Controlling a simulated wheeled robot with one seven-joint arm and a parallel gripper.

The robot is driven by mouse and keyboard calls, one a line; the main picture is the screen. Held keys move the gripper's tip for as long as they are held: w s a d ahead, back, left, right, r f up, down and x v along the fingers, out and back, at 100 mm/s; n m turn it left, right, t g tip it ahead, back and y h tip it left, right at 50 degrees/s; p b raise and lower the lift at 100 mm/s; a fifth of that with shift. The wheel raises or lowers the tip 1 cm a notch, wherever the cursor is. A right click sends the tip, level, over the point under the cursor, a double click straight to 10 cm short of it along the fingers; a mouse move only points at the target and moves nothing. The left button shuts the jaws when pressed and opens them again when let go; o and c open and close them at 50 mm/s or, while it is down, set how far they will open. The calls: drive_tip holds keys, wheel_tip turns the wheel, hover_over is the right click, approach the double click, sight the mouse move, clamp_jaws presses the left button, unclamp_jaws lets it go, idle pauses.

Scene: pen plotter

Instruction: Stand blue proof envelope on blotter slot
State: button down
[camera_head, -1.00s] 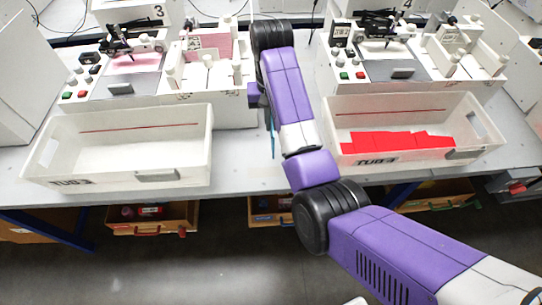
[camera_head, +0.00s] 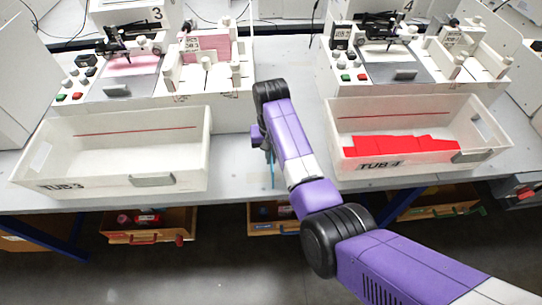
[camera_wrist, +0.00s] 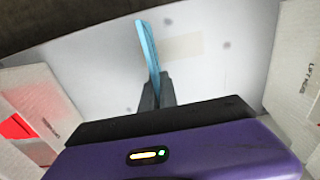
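The blue proof envelope (camera_wrist: 148,45) is a thin light-blue piece, seen nearly edge-on in the wrist view. My gripper (camera_wrist: 157,90) is shut on its lower end in that view. In the head view the envelope (camera_head: 272,172) is a narrow blue sliver hanging below my gripper, between the two tubs near the bench's front edge. My wrist mostly hides the fingers there. A pale beige strip (camera_wrist: 182,47) lies on the bench beside the envelope in the wrist view. I cannot tell whether it is the blotter slot. I cannot tell whether the envelope touches the bench.
Tub 3 (camera_head: 110,182), empty-looking, stands left of my gripper. Tub 4 (camera_head: 420,162), with red pieces (camera_head: 400,144), stands right. Plotter stations 3 (camera_head: 125,87) and 4 (camera_head: 395,73) stand behind. The bench (camera_head: 235,180) between the tubs is clear; drawers (camera_head: 272,215) sit below.

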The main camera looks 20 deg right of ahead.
drive_tip(key=shift+f, duration=0.35)
drive_tip(key=c, duration=1.6)
unclamp_jaws()
drive_tip(key=shift+c, duration=0.2)
